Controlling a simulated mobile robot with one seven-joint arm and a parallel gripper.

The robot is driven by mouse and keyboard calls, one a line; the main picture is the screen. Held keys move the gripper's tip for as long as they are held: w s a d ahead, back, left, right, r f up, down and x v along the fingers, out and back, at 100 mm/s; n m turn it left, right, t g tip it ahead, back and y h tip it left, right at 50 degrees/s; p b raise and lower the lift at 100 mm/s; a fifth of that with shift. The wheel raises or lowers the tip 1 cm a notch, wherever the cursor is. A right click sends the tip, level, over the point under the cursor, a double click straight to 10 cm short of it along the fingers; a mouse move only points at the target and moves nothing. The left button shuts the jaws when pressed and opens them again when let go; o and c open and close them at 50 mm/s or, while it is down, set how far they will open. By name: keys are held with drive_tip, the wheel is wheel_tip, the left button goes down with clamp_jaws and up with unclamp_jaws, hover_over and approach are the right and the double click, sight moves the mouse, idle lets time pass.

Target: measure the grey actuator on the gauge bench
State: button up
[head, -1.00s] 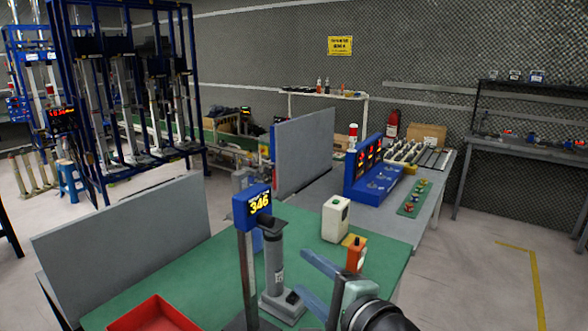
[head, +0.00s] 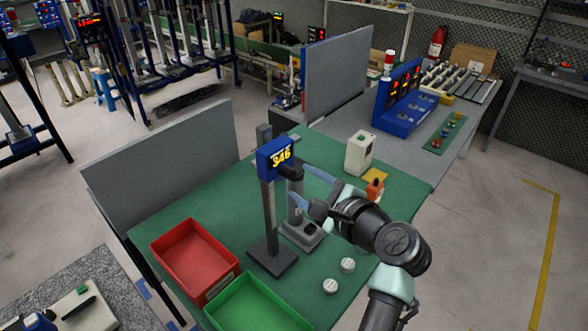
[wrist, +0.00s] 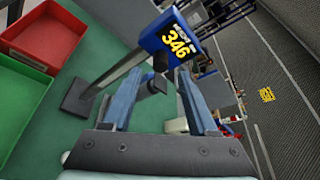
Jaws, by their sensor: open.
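The grey actuator (head: 295,210) stands upright on the green bench, rising from a grey footed block (head: 303,236). A dark cap-like part (head: 290,172) shows at its top, beside the gauge's blue display (head: 275,157), which reads 346. The display sits on a grey post with a dark base plate (head: 272,260). My gripper (head: 298,180) is open, with its blue fingers on either side of the actuator's upper part. In the wrist view, a dark part (wrist: 160,62) shows between my gripper's fingertips (wrist: 157,74); contact cannot be told.
A red bin (head: 195,262) and a green bin (head: 255,305) stand at the bench's front left. Two pale discs (head: 347,265) lie front right. A white box (head: 360,150) and an orange item (head: 375,188) stand behind my arm. A grey panel (head: 160,165) borders the left.

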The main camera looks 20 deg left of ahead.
sight(292, 176)
drive_tip(key=shift+p+x, duration=0.35)
drive_tip(key=shift+x, duration=1.95)
clamp_jaws()
